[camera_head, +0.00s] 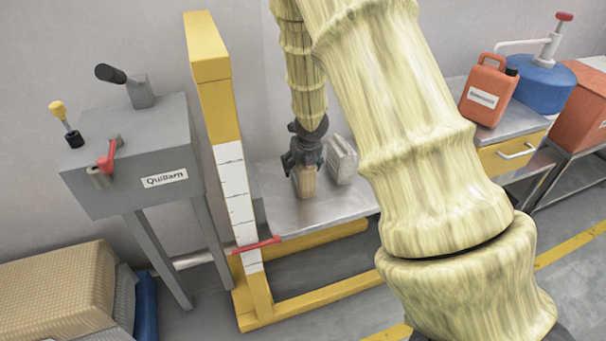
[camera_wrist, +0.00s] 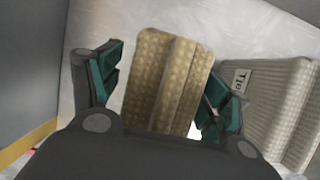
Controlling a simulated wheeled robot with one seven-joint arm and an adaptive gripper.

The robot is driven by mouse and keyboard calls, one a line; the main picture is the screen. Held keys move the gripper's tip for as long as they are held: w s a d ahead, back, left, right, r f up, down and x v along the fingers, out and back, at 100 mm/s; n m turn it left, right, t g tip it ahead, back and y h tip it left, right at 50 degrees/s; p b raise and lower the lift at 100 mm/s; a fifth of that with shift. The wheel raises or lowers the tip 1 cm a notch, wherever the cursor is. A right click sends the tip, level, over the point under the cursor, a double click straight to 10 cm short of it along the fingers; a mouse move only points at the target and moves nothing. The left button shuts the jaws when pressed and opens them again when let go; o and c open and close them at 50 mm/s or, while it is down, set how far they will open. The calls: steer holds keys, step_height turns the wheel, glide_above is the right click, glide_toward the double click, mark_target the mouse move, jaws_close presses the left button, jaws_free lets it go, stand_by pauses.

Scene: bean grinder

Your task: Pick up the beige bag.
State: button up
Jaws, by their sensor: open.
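The beige bag (camera_head: 305,180) stands on the metal shelf (camera_head: 335,208) in the head view, right under my gripper (camera_head: 305,163). In the wrist view the beige bag (camera_wrist: 168,82) is a woven tan block with a seam down its middle. It lies between the two green-padded fingers of my gripper (camera_wrist: 160,88). The fingers are open, one on each side of the bag. A gap shows at the left finger; the right finger is close to the bag, and I cannot tell whether it touches.
A grey-white labelled bag (camera_head: 341,160) stands just right of the beige bag; it also shows in the wrist view (camera_wrist: 265,105). A yellow post (camera_head: 218,110) with a white scale rises left of the shelf. A grey machine (camera_head: 135,160) stands farther left. The front of the shelf is clear.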

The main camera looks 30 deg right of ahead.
steer(key=shift+f, duration=0.2)
steer(key=shift+c, duration=0.4)
steer(key=c, duration=1.3)
